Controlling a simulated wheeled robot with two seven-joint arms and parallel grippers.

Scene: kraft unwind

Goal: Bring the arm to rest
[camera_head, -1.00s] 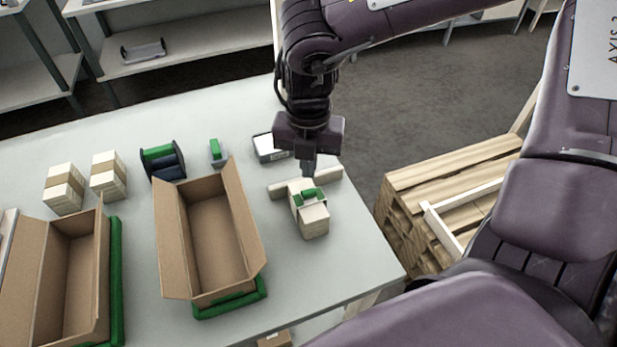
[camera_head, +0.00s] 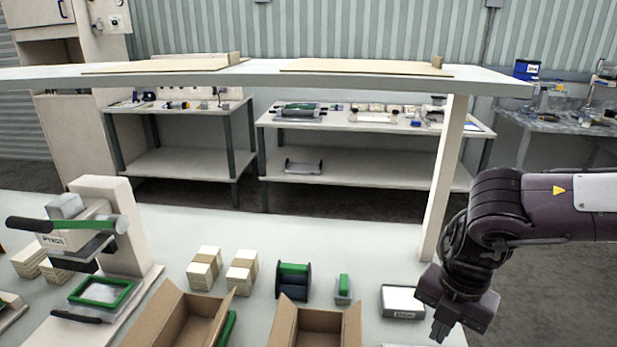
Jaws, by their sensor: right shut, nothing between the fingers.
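My right gripper (camera_head: 439,333) hangs above the right end of the white table (camera_head: 370,250), pointing down. Its fingers are together and nothing shows between them. The right arm comes in from the right edge. My left gripper is not in view.
Two open cardboard boxes (camera_head: 168,322) (camera_head: 318,322) stand at the front. Behind them are paper stacks (camera_head: 204,268), a dark spool with green (camera_head: 293,281) and a small green-topped item (camera_head: 343,288). A press (camera_head: 107,232) stands left. A shelf (camera_head: 300,78) on a post (camera_head: 445,180) spans overhead.

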